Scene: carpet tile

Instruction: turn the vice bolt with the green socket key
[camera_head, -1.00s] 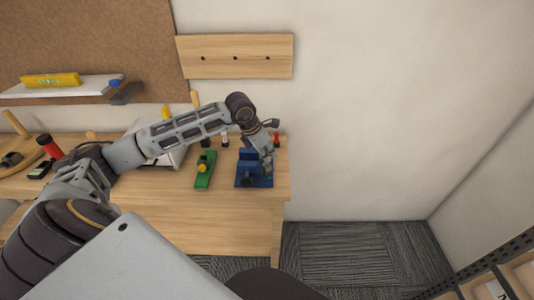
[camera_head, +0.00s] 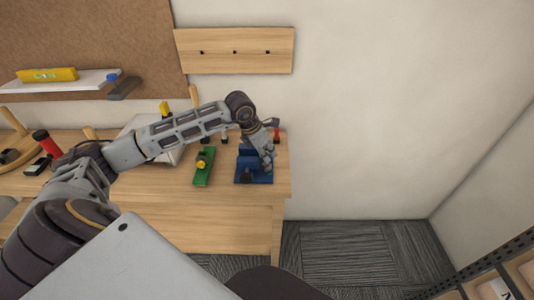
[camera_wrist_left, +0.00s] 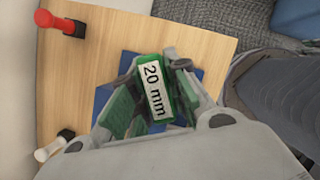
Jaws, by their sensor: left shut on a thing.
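My left gripper (camera_head: 267,166) reaches over the right end of the bench, at the blue vice (camera_head: 244,174). In the left wrist view it (camera_wrist_left: 152,98) is shut on the green socket key (camera_wrist_left: 154,92), whose white label reads "20 mm". The blue vice (camera_wrist_left: 102,97) shows partly below the key in that view. The vice bolt and the key's lower end are hidden, so I cannot tell whether they touch. My right gripper is not in view.
A green block with a yellow knob (camera_head: 203,166) stands left of the vice. A red-topped tool (camera_wrist_left: 68,22) and a white-and-black one (camera_wrist_left: 50,149) stand near the wall. The bench's front right (camera_head: 240,205) is bare.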

